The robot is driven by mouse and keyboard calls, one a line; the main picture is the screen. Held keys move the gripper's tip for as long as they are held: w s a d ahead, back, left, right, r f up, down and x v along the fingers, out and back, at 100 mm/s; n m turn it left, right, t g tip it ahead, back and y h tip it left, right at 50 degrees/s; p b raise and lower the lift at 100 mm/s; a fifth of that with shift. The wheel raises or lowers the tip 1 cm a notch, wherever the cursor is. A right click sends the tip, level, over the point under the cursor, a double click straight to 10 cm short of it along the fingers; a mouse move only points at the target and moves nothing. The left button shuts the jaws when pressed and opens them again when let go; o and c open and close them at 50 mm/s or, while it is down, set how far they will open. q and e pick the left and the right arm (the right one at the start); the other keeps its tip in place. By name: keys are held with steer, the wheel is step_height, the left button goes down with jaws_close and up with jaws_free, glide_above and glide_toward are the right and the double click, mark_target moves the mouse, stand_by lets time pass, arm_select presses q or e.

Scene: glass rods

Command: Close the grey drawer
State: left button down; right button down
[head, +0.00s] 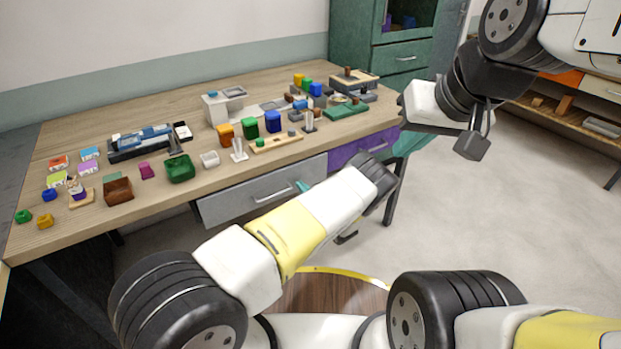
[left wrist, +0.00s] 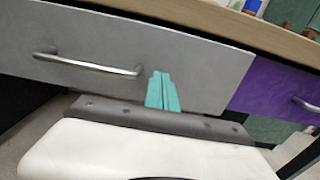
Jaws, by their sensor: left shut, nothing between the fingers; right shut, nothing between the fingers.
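The grey drawer (head: 235,202) is under the front edge of the table, with a bar handle (head: 273,193) on its front. Its front looks about level with the purple drawer beside it, and no open inside shows. In the left wrist view the grey drawer (left wrist: 205,75) fills the middle. My left gripper (head: 304,186) has its teal fingers together, right of the handle. In the left wrist view the fingers (left wrist: 162,90) are at the drawer front; I cannot tell if they touch. My right gripper (head: 418,108) is beyond the table's right end, its fingertips unclear.
The purple drawer (head: 350,152) adjoins on the right. The wooden table (head: 75,135) carries many small coloured blocks, bins and devices. A green cabinet (head: 390,62) stands behind, and a shelf (head: 565,112) is at the right. The floor (head: 520,220) at the right is clear.

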mark_target(296, 179)
arm_select(q)
steer(key=shift+x, duration=0.8)
steer(key=x, duration=0.3)
steer(key=shift+w+a, duration=0.2)
steer(key=shift+w, duration=0.05)
steer(key=shift+w+a+r, duration=0.1)
steer(key=shift+w, duration=0.1)
